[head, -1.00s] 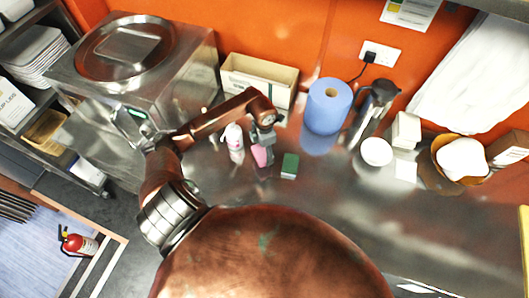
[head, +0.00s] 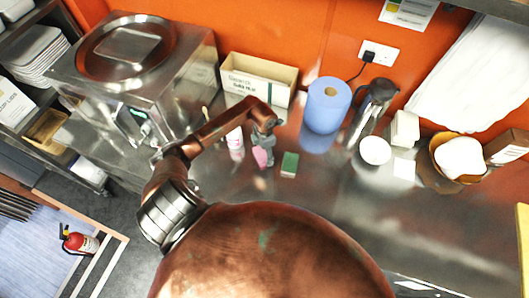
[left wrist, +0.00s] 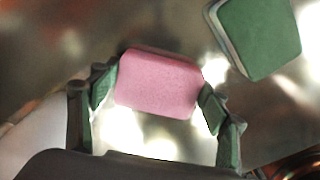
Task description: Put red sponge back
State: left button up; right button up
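The red sponge, pinkish here, shows between the fingers in the left wrist view (left wrist: 158,83) and beside the gripper in the head view (head: 260,157). My left gripper (head: 265,160) points down over the steel counter. In the left wrist view its two fingertips (left wrist: 158,90) press against opposite sides of the sponge. I cannot tell whether the sponge is clear of the counter. A green sponge (head: 290,164) lies just to the right, and it also shows at the upper right of the left wrist view (left wrist: 262,35). My right gripper is not in view.
A white bottle (head: 235,143) stands close on the left. An open carton (head: 258,80) and a blue paper roll (head: 326,106) stand behind, near the orange wall. A white bowl (head: 375,151) is farther right. The steel counter (head: 330,190) is clear between the green sponge and the bowl.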

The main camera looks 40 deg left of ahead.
aim_at(264, 153)
pick_arm(q)
jog(key=o, duration=0.4)
jog(key=shift+c, duration=0.2)
jog(key=shift+r, duration=0.1)
jog(key=shift+r, duration=0.25)
notch_tip(264, 153, up, 12)
jog(key=b, duration=0.2)
jog(key=shift+f, duration=0.15)
